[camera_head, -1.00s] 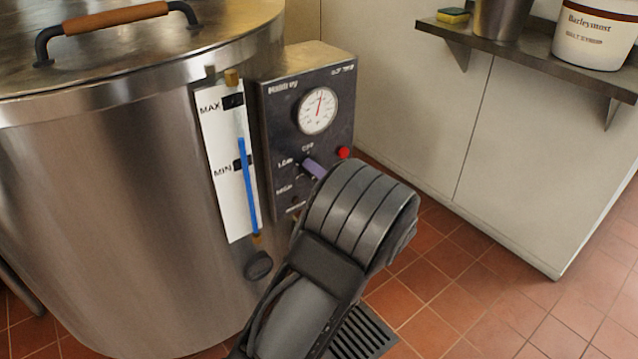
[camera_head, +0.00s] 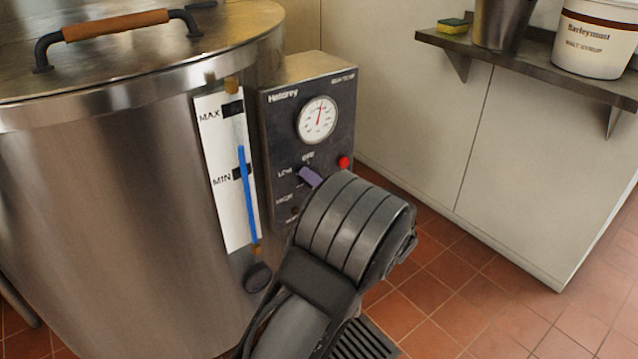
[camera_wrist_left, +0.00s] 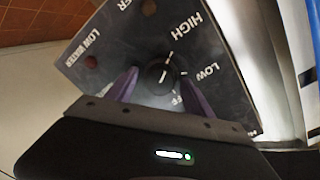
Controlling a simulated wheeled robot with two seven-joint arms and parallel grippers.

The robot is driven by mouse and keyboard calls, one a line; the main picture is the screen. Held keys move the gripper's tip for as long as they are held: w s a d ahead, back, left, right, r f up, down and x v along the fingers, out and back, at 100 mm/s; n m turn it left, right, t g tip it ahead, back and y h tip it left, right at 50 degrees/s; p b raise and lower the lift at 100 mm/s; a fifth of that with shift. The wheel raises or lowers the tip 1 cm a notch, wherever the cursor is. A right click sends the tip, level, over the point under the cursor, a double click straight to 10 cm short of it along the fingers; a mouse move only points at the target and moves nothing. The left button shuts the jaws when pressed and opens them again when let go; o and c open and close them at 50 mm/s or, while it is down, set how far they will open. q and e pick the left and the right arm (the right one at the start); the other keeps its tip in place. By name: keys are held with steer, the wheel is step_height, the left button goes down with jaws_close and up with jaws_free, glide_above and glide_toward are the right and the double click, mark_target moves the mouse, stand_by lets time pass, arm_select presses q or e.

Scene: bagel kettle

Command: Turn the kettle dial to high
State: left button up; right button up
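The black kettle dial (camera_wrist_left: 160,77) is on the dark control panel (camera_head: 283,130), among the labels OFF, LOW and HIGH. In the left wrist view, my left gripper (camera_wrist_left: 161,88) is open, with one purple finger on each side of the dial. Gaps show between fingers and dial, and I see no clear contact. Short white marks show on and around the dial; I cannot tell its setting for sure. In the head view, a purple finger of my left gripper (camera_head: 310,177) shows at the panel, and my dark wrist hides the rest. My right gripper is not in view.
The steel kettle (camera_head: 110,200) stands left of the panel, with a level gauge (camera_head: 228,170) between. A dial thermometer (camera_head: 318,120) and a red light (camera_head: 344,162) are above and right of the dial. A shelf (camera_head: 545,72) holds a sponge and containers.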

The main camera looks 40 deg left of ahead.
arm_select(q)
steer(key=shift+d, duration=0.1)
steer(key=p+v, duration=0.2)
steer(key=v, duration=0.5)
steer(key=shift+d, duration=0.35)
stand_by(0.4)
